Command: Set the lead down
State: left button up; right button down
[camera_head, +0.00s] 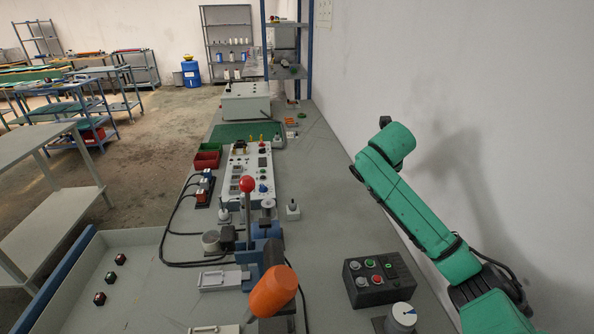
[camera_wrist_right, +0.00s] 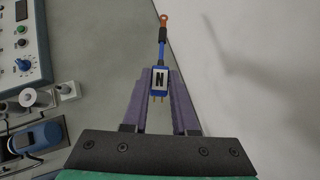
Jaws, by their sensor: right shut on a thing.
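The lead is a short blue cable with a copper ring lug at its far end and a blue block marked N (camera_wrist_right: 159,79) at its near end, with small metal pins. In the right wrist view my right gripper (camera_wrist_right: 160,74) is shut on the block, one purple finger on each side. The cable points away from the gripper, over the grey bench (camera_wrist_right: 110,60). The gap between lead and bench cannot be judged. In the head view my green right arm reaches along the wall, and the lead cannot be made out. My left gripper is not in view.
A white control panel (camera_head: 235,187) stands on the bench, with a red-knobbed lever (camera_head: 247,186) and an orange handle (camera_head: 273,291) nearer. A dark button box (camera_head: 376,280) lies at the right. Bench space between the panel and the wall (camera_head: 340,110) is largely clear.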

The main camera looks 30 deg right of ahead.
notch_tip(320, 180, down, 20)
jog(key=shift+w+d+f, duration=0.1)
jog(key=c, duration=0.7)
grip_release()
jog(key=shift+r, duration=0.3)
jog(key=v, duration=1.1)
jog(key=shift+s+a+p, duration=0.3)
jog(key=shift+a+p, duration=0.05)
jog(key=shift+r, duration=0.15)
